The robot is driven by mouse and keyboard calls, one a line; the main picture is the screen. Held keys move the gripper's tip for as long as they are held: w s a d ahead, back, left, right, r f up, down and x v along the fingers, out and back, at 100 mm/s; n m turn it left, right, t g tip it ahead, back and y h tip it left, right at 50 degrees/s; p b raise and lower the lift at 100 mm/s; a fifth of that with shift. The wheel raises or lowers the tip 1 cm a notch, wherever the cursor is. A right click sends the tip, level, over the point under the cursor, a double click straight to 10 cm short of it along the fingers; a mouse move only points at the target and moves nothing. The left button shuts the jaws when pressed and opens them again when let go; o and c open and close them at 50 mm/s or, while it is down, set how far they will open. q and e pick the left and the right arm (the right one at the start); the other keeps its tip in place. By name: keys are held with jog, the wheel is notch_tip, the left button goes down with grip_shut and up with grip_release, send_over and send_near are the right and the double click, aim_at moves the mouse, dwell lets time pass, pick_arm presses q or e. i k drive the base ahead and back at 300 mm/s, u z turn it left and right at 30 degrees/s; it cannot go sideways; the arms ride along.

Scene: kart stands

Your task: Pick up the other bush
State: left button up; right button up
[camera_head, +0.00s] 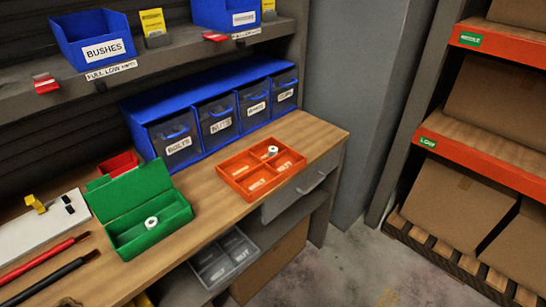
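One white ring-shaped bush (151,222) lies inside the open green box (127,246) on the wooden bench. Another small white bush (272,150) stands in a rear compartment of the orange divided tray (246,197), farther right on the bench. A blue bin labelled BUSHES (80,59) sits on the shelf above at the upper left; its contents cannot be made out. Neither of my grippers is in view.
Red and black rods (45,257) and a white board (40,232) lie at the left. A small red bin (121,163) sits behind the green box. Bare wood lies between box and tray.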

aim_at(272, 150)
jog(key=z, duration=0.75)
jog(key=i, duration=0.85)
jog(key=u, duration=2.1)
